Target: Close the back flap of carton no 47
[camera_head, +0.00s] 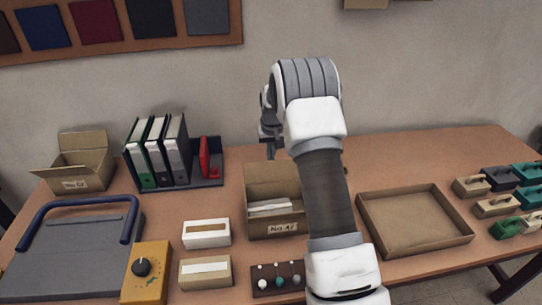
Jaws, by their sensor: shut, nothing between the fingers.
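Carton no 47 (272,227) stands in the middle of the table, with its label on the front face and pale sheets inside. A brown flap (270,175) stands up at its back. My arm covers the carton's right side, so that part is hidden. My gripper (270,148) is behind the carton, beyond the back flap and pointing down. It is small, dark and partly covered by my arm; it looks shut and empty. I cannot tell whether it touches the flap.
A second open carton (80,172) stands at the left back. Binders (157,152) in a rack stand beside it. A shallow tray (415,222) lies right of my arm. Small boxes (206,233), a yellow dial box (147,273) and a grey board (65,260) fill the front left.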

